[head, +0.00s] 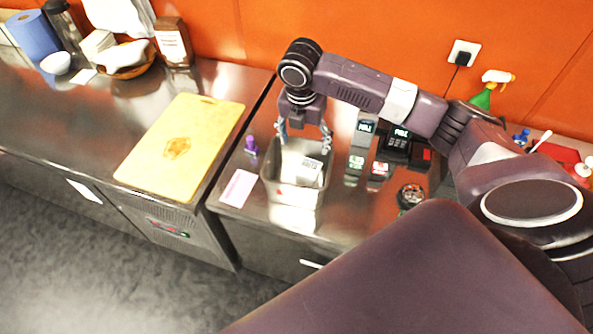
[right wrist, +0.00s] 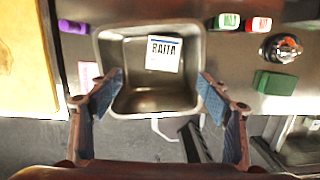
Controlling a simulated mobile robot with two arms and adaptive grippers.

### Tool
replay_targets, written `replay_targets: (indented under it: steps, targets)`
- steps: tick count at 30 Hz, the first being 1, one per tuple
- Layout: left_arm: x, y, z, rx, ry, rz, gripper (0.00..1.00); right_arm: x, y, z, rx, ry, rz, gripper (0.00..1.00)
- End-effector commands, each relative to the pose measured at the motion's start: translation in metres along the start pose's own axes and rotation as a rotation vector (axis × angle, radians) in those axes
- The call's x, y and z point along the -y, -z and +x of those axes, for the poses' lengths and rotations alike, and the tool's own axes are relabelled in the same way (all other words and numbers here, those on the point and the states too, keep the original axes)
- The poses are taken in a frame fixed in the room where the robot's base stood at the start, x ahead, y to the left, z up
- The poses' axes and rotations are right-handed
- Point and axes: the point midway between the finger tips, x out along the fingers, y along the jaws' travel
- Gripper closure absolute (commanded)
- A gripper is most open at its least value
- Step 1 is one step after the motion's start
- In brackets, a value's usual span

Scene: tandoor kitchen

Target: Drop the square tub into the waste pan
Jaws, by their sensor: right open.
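The white square tub (head: 309,172) with a dark-lettered RAITA label lies inside the steel waste pan (head: 292,194). In the right wrist view the tub (right wrist: 164,53) rests toward the far side of the pan (right wrist: 111,62), its label facing up. The pan is deep, square and otherwise empty. My right gripper (head: 304,138) is open and empty above the far part of the pan. In the right wrist view its two blue-padded fingers (right wrist: 160,82) are spread apart over the pan's side walls, with nothing between them. My left gripper is not in view.
A purple bottle (head: 251,146) and a pink-edged card (head: 239,188) lie left of the pan. A yellow cutting board (head: 190,135) is farther left. Black devices (head: 397,145) and a dark round item (head: 410,196) stand to the right. A green spray bottle (head: 484,97) is at the back.

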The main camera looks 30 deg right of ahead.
Motion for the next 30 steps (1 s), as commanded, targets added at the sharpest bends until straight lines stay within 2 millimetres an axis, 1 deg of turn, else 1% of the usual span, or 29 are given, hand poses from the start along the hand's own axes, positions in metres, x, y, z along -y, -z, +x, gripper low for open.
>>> replay_targets:
  steps: [1,6,9,12,17,28,30]
  targets:
    - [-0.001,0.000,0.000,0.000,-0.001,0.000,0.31,-0.001,-0.001,-0.013,0.003,-0.004,0.000,0.29]
    - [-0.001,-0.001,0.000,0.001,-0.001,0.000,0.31,0.000,-0.001,-0.047,0.003,-0.003,-0.001,0.29]
    - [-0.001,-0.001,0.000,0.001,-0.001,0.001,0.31,-0.001,-0.001,-0.061,0.001,-0.002,0.001,0.29]
    - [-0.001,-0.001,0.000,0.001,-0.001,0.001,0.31,0.000,0.000,-0.070,0.001,-0.001,0.001,0.29]
    - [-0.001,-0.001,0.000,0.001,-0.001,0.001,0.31,0.000,0.000,-0.075,0.000,0.000,0.000,0.29]
    - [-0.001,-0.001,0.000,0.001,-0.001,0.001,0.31,0.000,0.000,-0.074,-0.001,0.000,0.000,0.29]
    - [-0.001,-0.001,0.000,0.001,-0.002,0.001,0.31,-0.001,0.004,-0.071,-0.002,-0.002,0.005,0.29]
